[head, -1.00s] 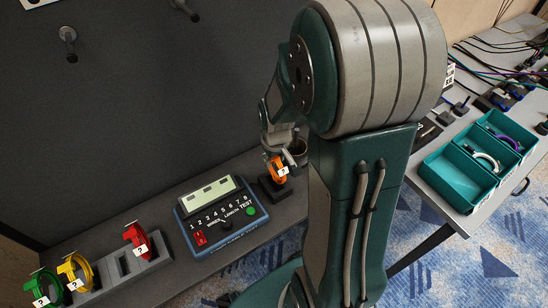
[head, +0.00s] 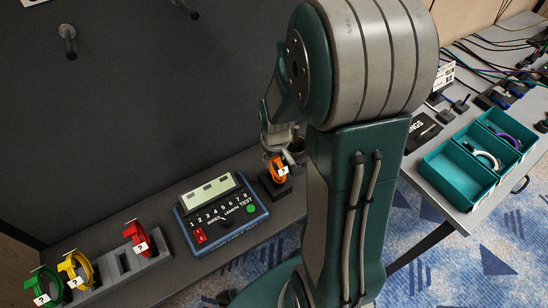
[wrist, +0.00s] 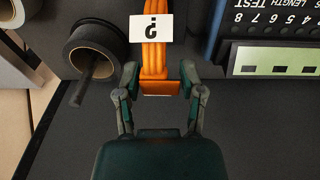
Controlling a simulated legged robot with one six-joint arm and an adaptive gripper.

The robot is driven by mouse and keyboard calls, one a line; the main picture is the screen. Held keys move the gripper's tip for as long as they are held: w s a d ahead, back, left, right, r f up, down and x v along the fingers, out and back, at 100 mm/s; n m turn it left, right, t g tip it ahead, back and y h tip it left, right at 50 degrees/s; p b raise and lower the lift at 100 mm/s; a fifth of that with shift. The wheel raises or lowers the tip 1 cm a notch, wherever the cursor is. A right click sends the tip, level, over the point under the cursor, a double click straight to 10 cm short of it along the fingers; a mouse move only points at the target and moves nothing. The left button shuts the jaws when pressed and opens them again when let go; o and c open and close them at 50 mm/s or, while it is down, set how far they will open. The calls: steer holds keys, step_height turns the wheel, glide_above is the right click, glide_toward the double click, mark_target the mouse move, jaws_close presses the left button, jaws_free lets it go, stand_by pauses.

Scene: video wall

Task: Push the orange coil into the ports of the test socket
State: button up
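The orange coil (head: 280,165) is at my gripper (head: 274,148), just right of the blue tester. It carries a white "?" tag. A dark block (head: 275,187) is under the coil; I take it for the test socket, but its ports are hidden. In the wrist view, the fingers of my gripper (wrist: 160,75) flank the orange end block of the coil (wrist: 160,88) closely on both sides. Whether the coil's plug pins touch the socket cannot be seen.
The blue tester (head: 262,214) stands close left of the socket. A dark spool (wrist: 94,48) stands close on the other side. Red (head: 138,236), yellow (head: 77,270) and green (head: 45,284) coils stand at the far left. Teal bins (head: 455,188) are on the right table.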

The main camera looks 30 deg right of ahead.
steer(key=shift+o, duration=0.6)
step_height(320, 180, up, 12)
steer(key=s, duration=0.1)
steer(key=shift+s+a, duration=0.2)
steer(key=shift+a, duration=0.1)
steer(key=shift+f, duration=0.15)
steer(key=s+a+r+t, duration=0.4)
steer(key=s+a+r, duration=0.6)
steer(key=s, duration=0.1)
